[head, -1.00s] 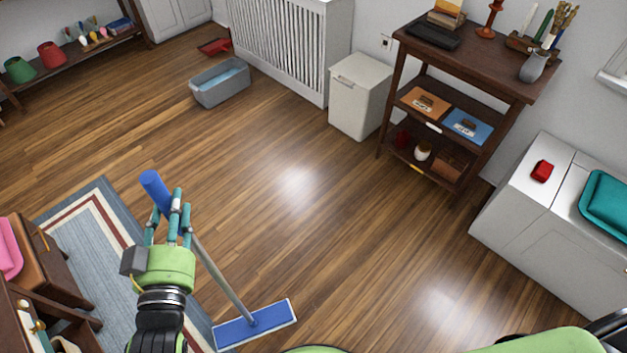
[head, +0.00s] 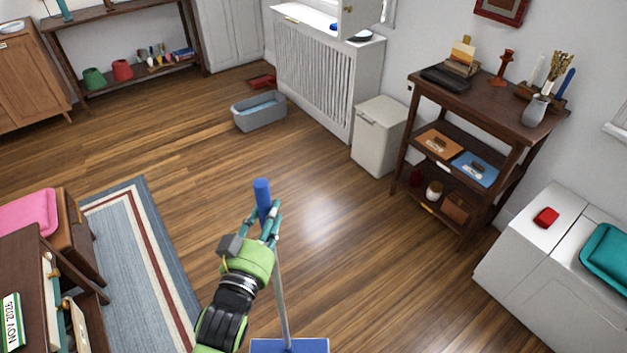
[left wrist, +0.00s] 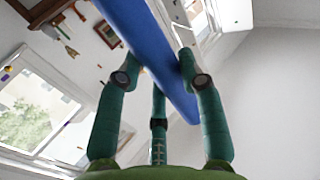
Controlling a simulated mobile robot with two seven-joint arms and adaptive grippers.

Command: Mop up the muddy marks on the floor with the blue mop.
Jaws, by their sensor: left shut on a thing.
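The blue mop has a blue grip (head: 262,196), a grey pole and a flat blue head (head: 290,346) at the bottom edge of the head view. My left gripper (head: 268,222) is shut on the mop's handle near its top, and the mop stands nearly upright. In the left wrist view the blue handle (left wrist: 150,45) runs between the teal fingers. The mop head looks to be at floor level, but its lower part is cut off. No muddy marks show on the visible wooden floor (head: 180,150). My right gripper is not in view.
A grey tub with blue water (head: 259,111) stands by the radiator cover (head: 315,75). A white bin (head: 381,137) and a dark shelf cart (head: 490,110) stand along the right wall. A striped rug (head: 135,260) and brown furniture lie left. The middle floor is clear.

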